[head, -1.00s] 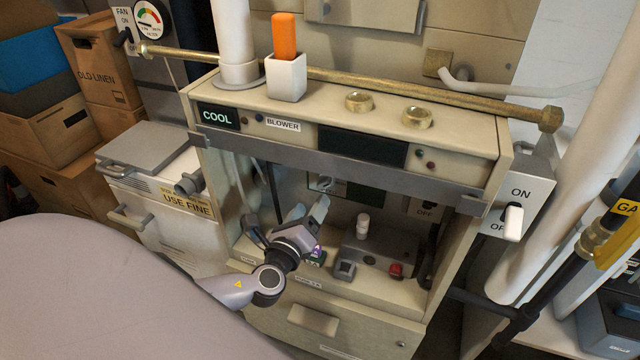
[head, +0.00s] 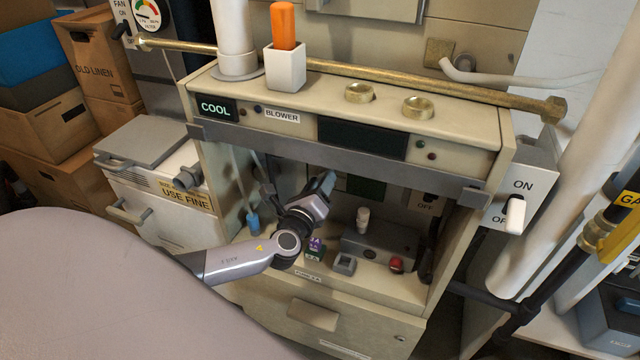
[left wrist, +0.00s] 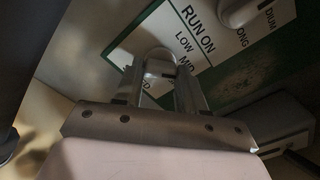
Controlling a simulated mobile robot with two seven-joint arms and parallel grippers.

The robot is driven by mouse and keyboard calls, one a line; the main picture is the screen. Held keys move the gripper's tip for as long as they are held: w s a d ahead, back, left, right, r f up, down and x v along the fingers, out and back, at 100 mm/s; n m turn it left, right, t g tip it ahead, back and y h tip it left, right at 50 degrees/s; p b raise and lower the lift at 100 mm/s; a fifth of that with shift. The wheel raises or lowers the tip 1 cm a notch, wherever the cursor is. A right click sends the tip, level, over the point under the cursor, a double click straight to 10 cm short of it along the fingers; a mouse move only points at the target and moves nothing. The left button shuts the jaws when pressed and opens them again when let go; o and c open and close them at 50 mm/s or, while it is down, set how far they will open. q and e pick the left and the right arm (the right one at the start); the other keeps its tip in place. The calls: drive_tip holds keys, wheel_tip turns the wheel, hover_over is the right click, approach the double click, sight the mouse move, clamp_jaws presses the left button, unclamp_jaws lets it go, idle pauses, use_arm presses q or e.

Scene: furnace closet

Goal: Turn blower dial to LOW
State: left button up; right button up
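In the left wrist view, a rounded pale grey dial knob (left wrist: 158,62) stands on a white label panel (left wrist: 208,40) with a green border. LOW and MID are printed to its right, under RUN ON; other words are partly hidden. My left gripper (left wrist: 160,82) has its two fingers on either side of this knob, closed in close against it. Its pointer direction is hard to read. In the head view my left gripper (head: 328,185) reaches into the open bay under the BLOWER label (head: 282,117) and hides the knob. My right gripper is not in view.
A second knob (left wrist: 240,12) sits close by at upper right in the wrist view. A grey bar (head: 330,157) crosses the bay's top front. A grey box with a red button (head: 396,264) and small blocks stand on the bay floor. A COOL display (head: 216,108) is above left.

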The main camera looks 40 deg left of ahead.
use_arm(q)
drive_tip(key=c, duration=0.4)
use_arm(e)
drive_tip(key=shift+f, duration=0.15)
use_arm(q)
drive_tip(key=n+b, duration=0.7)
drive_tip(key=n, duration=0.2)
drive_tip(key=shift+f+n, duration=0.1)
drive_tip(key=shift+n, duration=0.3)
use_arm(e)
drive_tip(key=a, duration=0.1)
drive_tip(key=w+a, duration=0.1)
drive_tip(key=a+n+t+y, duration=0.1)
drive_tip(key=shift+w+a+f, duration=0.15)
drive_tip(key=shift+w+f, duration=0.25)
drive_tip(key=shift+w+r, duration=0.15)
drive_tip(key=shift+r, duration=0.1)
